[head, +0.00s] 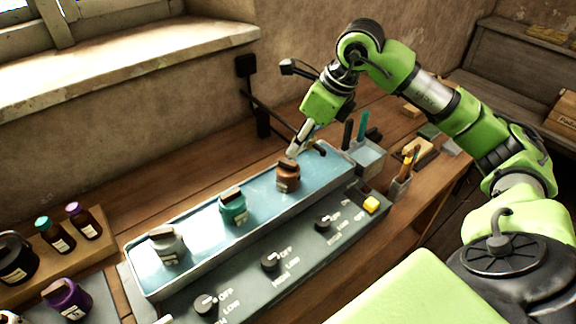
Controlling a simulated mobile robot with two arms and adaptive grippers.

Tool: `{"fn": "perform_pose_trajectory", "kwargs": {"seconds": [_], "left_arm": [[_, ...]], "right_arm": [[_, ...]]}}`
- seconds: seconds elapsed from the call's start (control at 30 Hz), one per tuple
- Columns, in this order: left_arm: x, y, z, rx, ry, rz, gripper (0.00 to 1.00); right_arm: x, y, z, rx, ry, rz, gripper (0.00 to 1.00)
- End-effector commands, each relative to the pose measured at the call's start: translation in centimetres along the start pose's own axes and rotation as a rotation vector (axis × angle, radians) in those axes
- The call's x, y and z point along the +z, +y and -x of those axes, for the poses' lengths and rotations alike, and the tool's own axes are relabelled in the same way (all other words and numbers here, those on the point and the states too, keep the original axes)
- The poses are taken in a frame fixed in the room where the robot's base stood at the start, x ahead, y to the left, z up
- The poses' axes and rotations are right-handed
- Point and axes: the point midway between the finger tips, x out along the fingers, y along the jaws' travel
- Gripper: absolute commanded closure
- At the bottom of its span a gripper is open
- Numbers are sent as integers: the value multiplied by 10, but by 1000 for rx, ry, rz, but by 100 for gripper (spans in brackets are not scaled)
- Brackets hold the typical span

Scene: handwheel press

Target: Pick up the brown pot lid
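The brown pot (288,182) stands at the right end of a light-blue tray (205,215), with its brown lid (287,163) on top. My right gripper (302,150) reaches down from above, its fingers just above and behind the brown lid. From this angle I cannot tell whether it touches the lid or how far its fingers are apart. My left gripper is not in view.
A teal pot (233,209) and a grey pot (166,247) stand in the same tray. A panel with knobs (270,262) lies in front. Pen holders (399,187) stand at the right. Several bottles (83,222) stand at the left. A dark bracket (262,115) stands behind the tray.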

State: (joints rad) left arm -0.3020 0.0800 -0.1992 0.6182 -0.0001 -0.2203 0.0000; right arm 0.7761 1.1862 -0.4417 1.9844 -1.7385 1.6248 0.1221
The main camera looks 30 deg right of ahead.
Motion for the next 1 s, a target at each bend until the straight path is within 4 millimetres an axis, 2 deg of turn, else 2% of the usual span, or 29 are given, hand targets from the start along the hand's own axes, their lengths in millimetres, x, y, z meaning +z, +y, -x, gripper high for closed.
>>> {"fn": "perform_pose_trajectory", "kwargs": {"seconds": [0.1, 0.33, 0.47, 0.6, 0.87, 0.9, 1.0], "left_arm": [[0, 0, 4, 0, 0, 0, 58], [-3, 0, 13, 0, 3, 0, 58], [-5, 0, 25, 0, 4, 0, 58], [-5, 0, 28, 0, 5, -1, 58], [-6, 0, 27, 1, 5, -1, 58], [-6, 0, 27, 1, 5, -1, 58], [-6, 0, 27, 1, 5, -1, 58]], "right_arm": [[0, 1, -13, 2, 1, 1, 71], [-1, 1, -29, 4, 4, 0, 71], [-2, 2, -48, 4, 4, -1, 71], [-1, 1, -65, 3, 1, 0, 71], [-2, 0, -70, 0, -2, 0, 71], [-2, 0, -70, 0, -2, 0, 76], [-2, 0, -70, 0, -2, 0, 100]]}}
